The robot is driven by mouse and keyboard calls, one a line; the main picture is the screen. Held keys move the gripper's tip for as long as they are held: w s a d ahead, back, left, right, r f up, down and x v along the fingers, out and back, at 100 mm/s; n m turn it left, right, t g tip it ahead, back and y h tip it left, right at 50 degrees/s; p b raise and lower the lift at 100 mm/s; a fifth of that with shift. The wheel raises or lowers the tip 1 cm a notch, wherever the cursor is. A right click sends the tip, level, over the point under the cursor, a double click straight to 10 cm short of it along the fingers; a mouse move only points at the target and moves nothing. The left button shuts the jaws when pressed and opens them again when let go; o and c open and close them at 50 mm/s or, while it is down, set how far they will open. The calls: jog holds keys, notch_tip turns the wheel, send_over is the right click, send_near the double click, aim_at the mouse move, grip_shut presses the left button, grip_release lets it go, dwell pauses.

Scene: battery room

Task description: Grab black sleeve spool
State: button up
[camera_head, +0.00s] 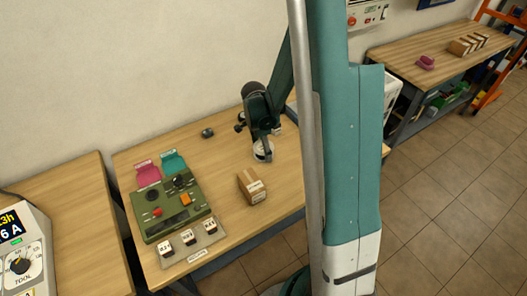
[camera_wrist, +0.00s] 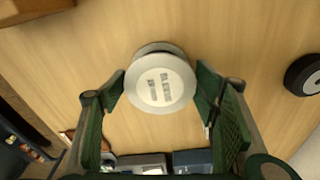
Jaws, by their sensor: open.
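A spool (camera_wrist: 160,84) with a pale round top and a label too small to read stands on the wooden table, between my fingers in the wrist view. Its side is mostly hidden below the top. My gripper (camera_wrist: 160,92) is open, with one finger on each side of the spool, close to its rim; I cannot tell whether they touch it. In the head view the pale spool top (camera_head: 262,151) shows under my gripper (camera_head: 262,136). A dark round thing with a pale centre (camera_wrist: 304,76) lies at the right edge of the wrist view.
A cardboard box (camera_head: 252,187) stands in front of the spool. A green device (camera_head: 172,208) with several labelled blocks before it stands to the left. A small dark object (camera_head: 207,132) lies near the wall. Bare tabletop (camera_head: 222,160) shows between the device and the spool.

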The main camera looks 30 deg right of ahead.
jog(key=shift+c, duration=0.3)
jog(key=c, duration=0.6)
jog(key=shift+r, duration=0.15)
jog(key=shift+r+p, duration=0.65)
jog(key=shift+r, duration=4.2)
